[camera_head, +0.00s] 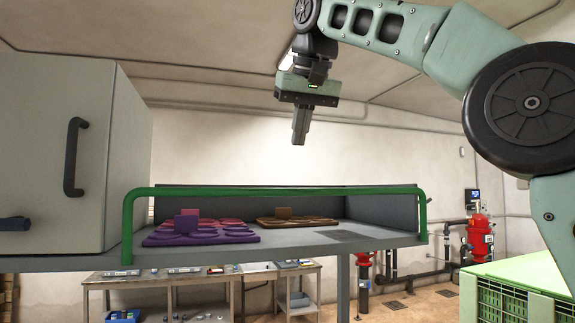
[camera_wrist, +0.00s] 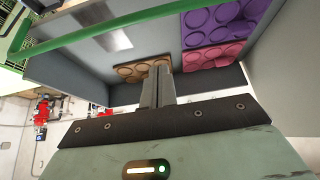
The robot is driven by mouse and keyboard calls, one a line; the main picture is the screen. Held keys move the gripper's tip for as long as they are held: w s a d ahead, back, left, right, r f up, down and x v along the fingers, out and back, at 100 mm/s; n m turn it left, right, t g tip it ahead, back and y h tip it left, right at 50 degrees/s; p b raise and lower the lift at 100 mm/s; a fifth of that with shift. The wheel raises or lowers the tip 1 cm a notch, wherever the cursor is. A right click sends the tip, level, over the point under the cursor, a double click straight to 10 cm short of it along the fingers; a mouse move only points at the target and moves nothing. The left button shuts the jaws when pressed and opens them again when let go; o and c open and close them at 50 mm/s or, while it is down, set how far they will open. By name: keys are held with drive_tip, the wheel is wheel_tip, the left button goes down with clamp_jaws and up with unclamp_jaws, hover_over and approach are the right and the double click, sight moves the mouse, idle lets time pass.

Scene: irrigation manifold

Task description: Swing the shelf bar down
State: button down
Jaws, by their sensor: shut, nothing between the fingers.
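The green shelf bar (camera_head: 275,191) runs across the front of the grey shelf (camera_head: 290,246). In the head view it stands raised, with its long rail above the shelf floor and its bent ends coming down at both front corners. The bar also crosses the top left of the wrist view (camera_wrist: 110,33). My gripper (camera_head: 299,139) is shut and empty, pointing down above and behind the bar's rail, apart from it. In the wrist view my closed fingers (camera_wrist: 156,75) point toward the shelf interior.
Purple and pink trays (camera_head: 205,233) and a brown tray (camera_head: 297,222) lie on the shelf. A grey cabinet (camera_head: 40,150) with a dark handle (camera_head: 74,157) stands at left. A green crate (camera_head: 520,285) is at lower right. A workbench (camera_head: 200,285) stands behind.

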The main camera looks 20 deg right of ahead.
drive_tip(key=shift+d, duration=0.1)
idle(0.3)
drive_tip(key=x, duration=1)
drive_tip(key=s, duration=0.3)
drive_tip(key=shift+s+f, duration=0.25)
drive_tip(key=shift+s, duration=0.15)
